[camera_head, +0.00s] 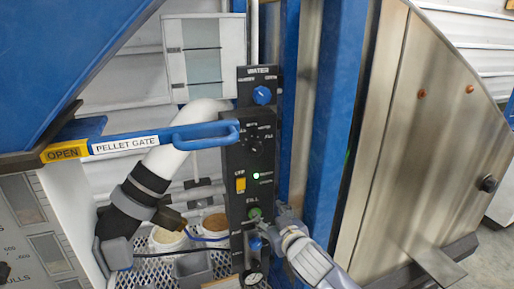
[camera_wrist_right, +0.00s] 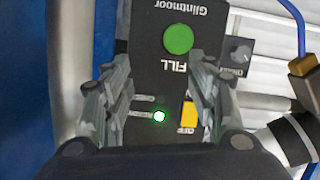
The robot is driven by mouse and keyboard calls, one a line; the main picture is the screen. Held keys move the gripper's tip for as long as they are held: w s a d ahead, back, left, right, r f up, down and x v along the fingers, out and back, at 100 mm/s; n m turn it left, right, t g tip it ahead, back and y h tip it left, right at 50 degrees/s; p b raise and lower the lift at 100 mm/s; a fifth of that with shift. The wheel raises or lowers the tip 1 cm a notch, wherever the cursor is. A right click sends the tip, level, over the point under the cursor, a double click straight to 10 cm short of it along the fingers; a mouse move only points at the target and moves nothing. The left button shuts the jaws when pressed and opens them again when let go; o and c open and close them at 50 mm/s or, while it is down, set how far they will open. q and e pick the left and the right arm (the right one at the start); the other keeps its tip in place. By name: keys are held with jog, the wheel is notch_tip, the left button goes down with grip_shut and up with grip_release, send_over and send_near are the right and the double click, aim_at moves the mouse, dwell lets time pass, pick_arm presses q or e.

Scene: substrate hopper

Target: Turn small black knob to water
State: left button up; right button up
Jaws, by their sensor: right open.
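The black control panel (camera_head: 236,205) stands near the centre of the head view. A small black knob (camera_head: 254,145) sits in its upper half, with small labels around it; its pointer direction is too small to tell. My right gripper (camera_head: 262,232) is low on the panel, below that knob and near the green button (camera_head: 255,212). In the right wrist view, my right gripper (camera_wrist_right: 158,78) is open and empty, its fingers either side of the upside-down panel face. Another small dark knob (camera_wrist_right: 238,50) shows beside the panel there. My left gripper is not in view.
A blue lever (camera_head: 205,134) marked pellet gate reaches across to the panel, just left of the small black knob. A blue knob (camera_head: 262,95) sits above. A yellow switch (camera_head: 240,184) and a lit green lamp (camera_head: 256,176) lie below. A blue post (camera_head: 338,110) stands right.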

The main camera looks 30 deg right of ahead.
aim_at(257, 152)
jog(key=s+a+r+t, duration=0.2)
jog(key=r, duration=0.7)
jog(key=s+a+r+t, duration=0.1)
jog(key=s+r, duration=0.2)
jog(key=r, duration=0.6)
jog(key=shift+h, duration=0.3)
jog(key=p+x, duration=0.3)
jog(key=x, duration=0.7)
jog(key=shift+w+a+r+p, duration=0.1)
jog(key=shift+w+a+p, duration=0.05)
jog(key=shift+p, duration=0.25)
jog(key=shift+w, duration=0.5)
jog(key=c, duration=1.1)
